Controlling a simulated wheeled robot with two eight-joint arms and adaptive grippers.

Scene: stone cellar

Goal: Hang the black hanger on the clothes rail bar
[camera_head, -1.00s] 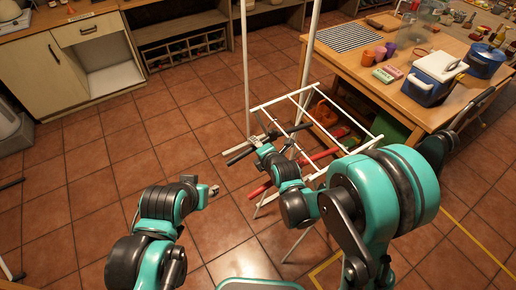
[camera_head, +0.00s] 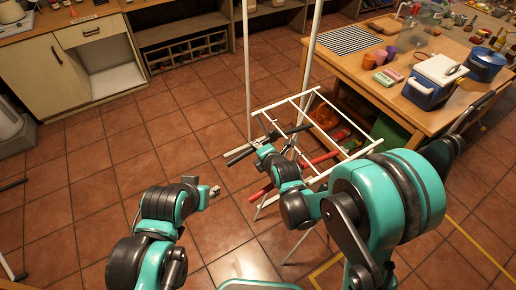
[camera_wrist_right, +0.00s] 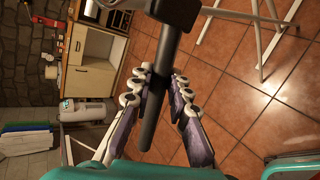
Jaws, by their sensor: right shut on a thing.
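The black hanger (camera_head: 243,156) is a dark bar held out in front of me, near the white uprights in the head view. My right gripper (camera_head: 267,146) is closed around it. In the right wrist view the hanger's dark bar (camera_wrist_right: 150,125) passes between the two fingers of the right gripper (camera_wrist_right: 158,88). The clothes rail shows as two tall white uprights (camera_head: 247,70) that leave the top of the head view; its top bar is out of sight. My left gripper (camera_head: 213,191) is low over the floor, away from the hanger, its fingers too small to read.
A white rack (camera_head: 345,160) with rungs stands low behind the right gripper. A wooden table (camera_head: 400,115) with a blue-and-white cooler (camera_head: 432,85) and cups is at the right. A cabinet (camera_head: 60,60) stands at the left. The tiled floor in the left middle is clear.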

